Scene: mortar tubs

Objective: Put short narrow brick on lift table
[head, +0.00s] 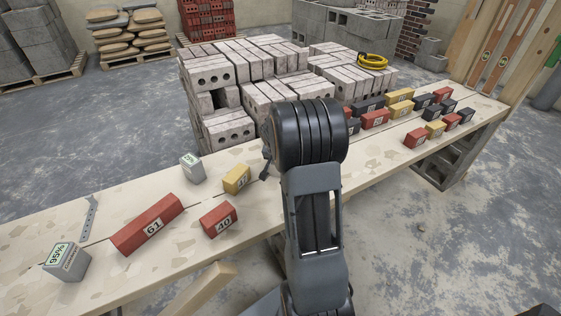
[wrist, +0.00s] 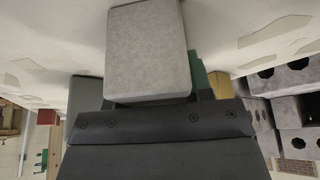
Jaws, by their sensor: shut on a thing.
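My gripper (wrist: 152,112) is shut on a plain grey block (wrist: 148,50), which fills the upper middle of the wrist view. I cannot tell from its face whether it is the short narrow brick. In the head view my dark arm stands in front and hides most of the gripper and the held block. Short bricks on the bench (head: 110,198) include a yellow one (head: 236,179) just left of my arm and a red one marked 40 (head: 218,220). I cannot make out a lift table in either view.
A long red brick marked 61 (head: 147,229), a grey box reading 95% (head: 67,262) and another grey box (head: 192,168) stand on the left of the bench. Several coloured bricks, including a red one (head: 415,139), crowd the right. Pale holed bricks (head: 228,128) are stacked behind.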

